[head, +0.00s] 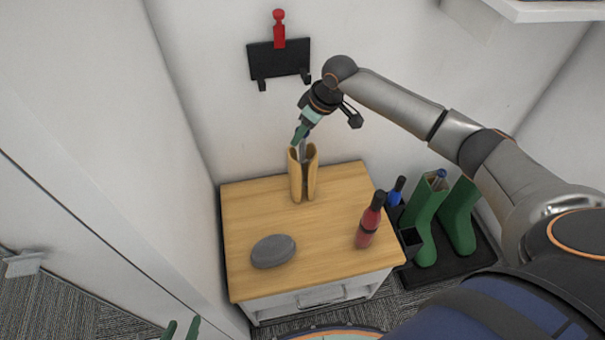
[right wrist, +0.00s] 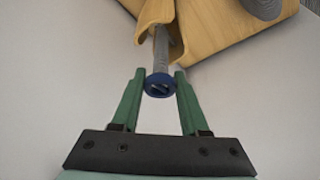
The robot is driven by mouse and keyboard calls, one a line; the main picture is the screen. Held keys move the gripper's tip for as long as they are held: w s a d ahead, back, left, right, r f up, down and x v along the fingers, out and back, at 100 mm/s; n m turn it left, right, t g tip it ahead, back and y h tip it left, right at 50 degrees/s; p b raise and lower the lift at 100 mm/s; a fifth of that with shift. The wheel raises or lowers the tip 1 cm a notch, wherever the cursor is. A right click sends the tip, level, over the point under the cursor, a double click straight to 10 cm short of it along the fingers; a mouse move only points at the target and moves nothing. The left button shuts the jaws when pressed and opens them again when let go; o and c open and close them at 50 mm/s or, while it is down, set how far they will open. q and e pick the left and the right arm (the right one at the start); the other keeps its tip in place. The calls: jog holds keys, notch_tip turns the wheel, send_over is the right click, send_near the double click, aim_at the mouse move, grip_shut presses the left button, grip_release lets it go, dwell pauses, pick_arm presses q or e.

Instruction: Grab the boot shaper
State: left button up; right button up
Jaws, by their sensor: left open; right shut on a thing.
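The boot shaper is a grey ribbed rod (right wrist: 161,48) with a round blue end (right wrist: 158,86). In the right wrist view the blue end sits between the green fingertips of my right gripper (right wrist: 159,80), which is shut on it. In the head view my right gripper (head: 300,136) is above a pair of tan boots (head: 297,182), and the shaper (head: 303,150) reaches down into their open top. Its lower end is hidden. My left gripper (head: 182,329) is open at the bottom left edge, far from the boots; only its green fingertips show.
The boots stand at the back of a wooden-topped cabinet (head: 240,215). A grey oval object (head: 273,251) and a red bottle (head: 369,222) are also on it. Green boots (head: 425,218) stand on a dark mat at right. A black wall rack (head: 279,60) holds a red item (head: 279,30).

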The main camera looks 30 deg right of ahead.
grip_shut()
dwell(0.8)
